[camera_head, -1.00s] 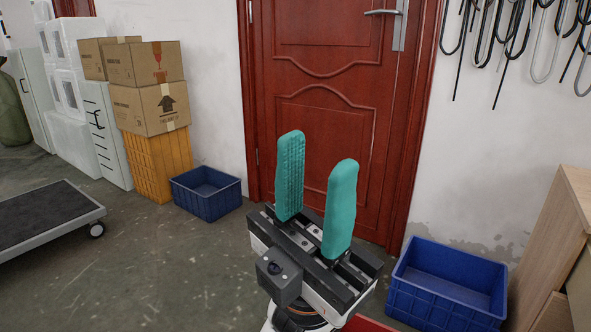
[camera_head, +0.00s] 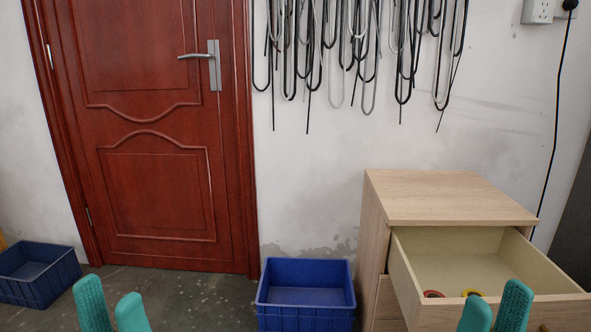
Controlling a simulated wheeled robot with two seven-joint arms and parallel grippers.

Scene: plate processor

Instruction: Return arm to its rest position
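My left gripper (camera_head: 110,290) is at the bottom left, with two teal fingers pointing up and a gap between their tips. It looks open and empty, in front of the red door. My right gripper (camera_head: 497,292) is at the bottom right, in front of the open drawer (camera_head: 410,288). Its two teal fingers also stand apart with nothing visible between them. Only the upper parts of the fingers show; the gripper bodies and arms are below the picture.
Blue crates stand at centre (camera_head: 305,312) and left (camera_head: 35,295). A red door (camera_head: 150,150) and hanging hooks (camera_head: 360,50) are behind.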

